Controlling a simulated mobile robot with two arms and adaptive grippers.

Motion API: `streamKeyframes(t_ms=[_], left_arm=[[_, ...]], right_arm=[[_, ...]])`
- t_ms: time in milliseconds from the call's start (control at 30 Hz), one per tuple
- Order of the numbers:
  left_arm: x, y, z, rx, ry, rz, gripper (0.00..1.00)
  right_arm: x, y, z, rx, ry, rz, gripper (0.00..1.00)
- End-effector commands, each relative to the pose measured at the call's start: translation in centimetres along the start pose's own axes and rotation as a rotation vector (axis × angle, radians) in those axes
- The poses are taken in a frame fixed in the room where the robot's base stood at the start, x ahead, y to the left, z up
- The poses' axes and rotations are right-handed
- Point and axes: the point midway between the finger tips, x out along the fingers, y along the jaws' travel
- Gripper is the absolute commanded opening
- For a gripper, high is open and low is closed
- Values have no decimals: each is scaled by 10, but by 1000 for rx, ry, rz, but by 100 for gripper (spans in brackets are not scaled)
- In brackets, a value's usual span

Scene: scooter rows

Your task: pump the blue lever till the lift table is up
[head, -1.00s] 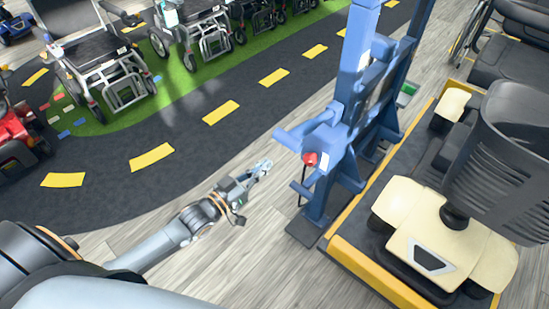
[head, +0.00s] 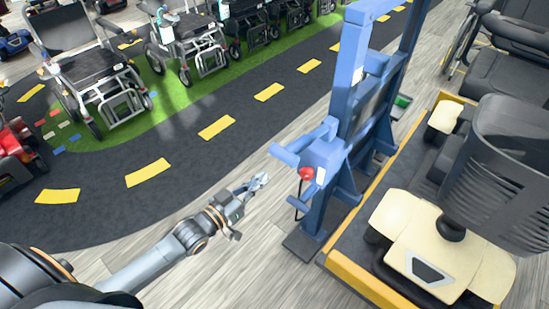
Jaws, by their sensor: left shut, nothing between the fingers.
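A tall blue lift frame (head: 345,120) stands right of centre in the head view. A blue bar (head: 288,154) sticks out from it to the left at mid height, with a red knob (head: 306,174) below. A shorter blue bar (head: 328,197) shows lower down. I cannot tell for sure which bar is the lever. My left gripper (head: 260,180) is shut and empty, just left of the frame. It looks apart from both bars. My right gripper is not in view.
A yellow-edged platform (head: 355,284) carrying a cream and black scooter (head: 445,235) stands right of the lift frame. Wheelchairs (head: 95,80) line the green strip at the back left.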

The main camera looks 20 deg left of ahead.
Motion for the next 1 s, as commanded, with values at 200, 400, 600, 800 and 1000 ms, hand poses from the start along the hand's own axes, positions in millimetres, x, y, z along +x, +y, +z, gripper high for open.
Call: streamKeyframes(t_ms=[200,400,600,800,1000], left_arm=[[28,20,-55,99,-116,-37,0],[39,36,-99,202,-244,-61,0],[35,49,-135,290,-358,-72,0],[29,55,-149,335,-422,-76,0],[28,55,-150,344,-435,-76,0]], right_arm=[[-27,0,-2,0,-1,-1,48],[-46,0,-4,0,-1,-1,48],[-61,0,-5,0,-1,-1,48],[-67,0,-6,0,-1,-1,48],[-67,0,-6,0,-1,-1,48]])
